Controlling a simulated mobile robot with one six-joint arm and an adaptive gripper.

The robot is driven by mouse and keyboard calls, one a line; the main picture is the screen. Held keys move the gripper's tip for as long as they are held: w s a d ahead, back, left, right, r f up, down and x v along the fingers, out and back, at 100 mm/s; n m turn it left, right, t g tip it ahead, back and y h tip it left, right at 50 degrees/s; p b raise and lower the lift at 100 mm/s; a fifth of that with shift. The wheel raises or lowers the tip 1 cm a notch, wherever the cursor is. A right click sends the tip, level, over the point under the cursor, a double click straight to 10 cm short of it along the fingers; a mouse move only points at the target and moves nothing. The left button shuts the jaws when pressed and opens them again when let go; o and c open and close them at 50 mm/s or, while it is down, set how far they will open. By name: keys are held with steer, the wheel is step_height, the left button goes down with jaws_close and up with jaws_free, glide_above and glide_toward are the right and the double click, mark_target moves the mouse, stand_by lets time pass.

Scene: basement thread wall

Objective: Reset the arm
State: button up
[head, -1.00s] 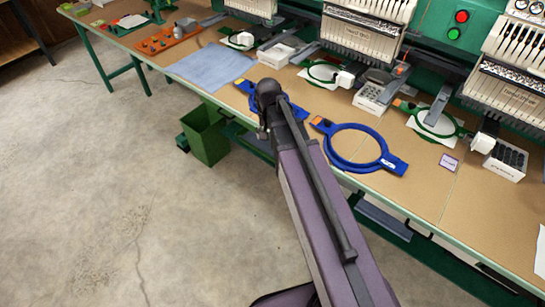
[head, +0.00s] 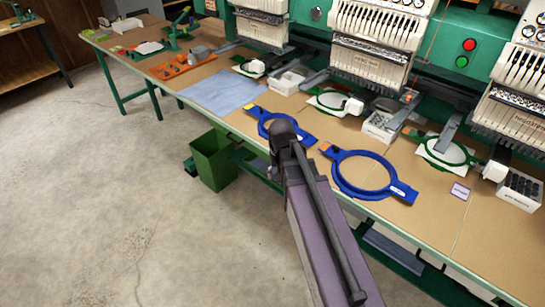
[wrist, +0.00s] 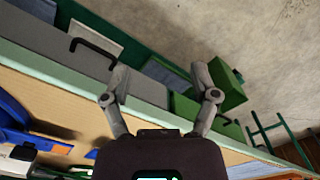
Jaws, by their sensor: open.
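My gripper (wrist: 160,85) shows in the wrist view with its two fingers spread wide and nothing between them. It is over the front edge of the long work table (head: 480,235), whose green rim runs behind the fingers. In the head view my arm reaches up to the table's front edge; its far end hides the gripper there. A large blue hoop (head: 335,178) lies flat on the table to the right of the arm. A second blue hoop (head: 262,127) lies just beyond the arm's end, partly hidden by it.
Embroidery machines (head: 369,62) line the back of the table. A green bin (head: 213,158) stands on the floor by the table. The concrete floor at left is clear.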

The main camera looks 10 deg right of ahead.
steer(key=s+r+n+p, duration=0.2)
steer(key=s+r+p, duration=0.5)
steer(key=r+p, duration=0.1)
steer(key=shift+s+r+n, duration=0.15)
steer(key=shift+r+n, duration=0.15)
steer(key=shift+n, duration=0.1)
